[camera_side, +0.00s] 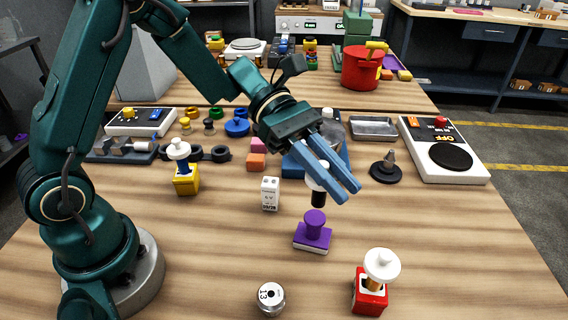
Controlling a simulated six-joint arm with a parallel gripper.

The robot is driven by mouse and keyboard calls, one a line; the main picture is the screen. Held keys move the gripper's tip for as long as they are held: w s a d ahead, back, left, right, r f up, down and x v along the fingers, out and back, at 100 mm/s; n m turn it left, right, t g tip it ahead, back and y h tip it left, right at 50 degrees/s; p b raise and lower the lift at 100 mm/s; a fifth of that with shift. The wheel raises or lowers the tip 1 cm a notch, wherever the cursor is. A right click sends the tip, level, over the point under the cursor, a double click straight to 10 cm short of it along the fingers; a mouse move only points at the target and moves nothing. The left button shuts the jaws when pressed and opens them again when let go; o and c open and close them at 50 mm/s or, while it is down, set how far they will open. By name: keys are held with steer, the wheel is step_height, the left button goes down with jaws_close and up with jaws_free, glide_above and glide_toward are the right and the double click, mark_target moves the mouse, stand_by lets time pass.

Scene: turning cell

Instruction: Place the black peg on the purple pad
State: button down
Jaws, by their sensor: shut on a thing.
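My gripper (338,190) has blue fingers that are shut on the black peg (318,199). The peg has a white upper part, partly covered by the fingers, and its dark lower end points down. The purple pad (312,240) lies on the table just below it in the picture, with a purple knob-like piece (315,218) standing on top. The peg's lower end shows just above that purple piece, and a small gap seems to part them. The exact height and depth between them cannot be told from this one view.
A red block with a white-topped peg (382,264) stands front right, and a yellow block with another (180,153) at left. A white block (270,193) and a metal cylinder (271,298) stand nearby. A black disc stand (386,173) is at right.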

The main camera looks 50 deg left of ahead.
steer(key=shift+f, duration=1.6)
steer(key=shift+f, duration=0.1)
steer(key=c, duration=0.8)
jaws_free()
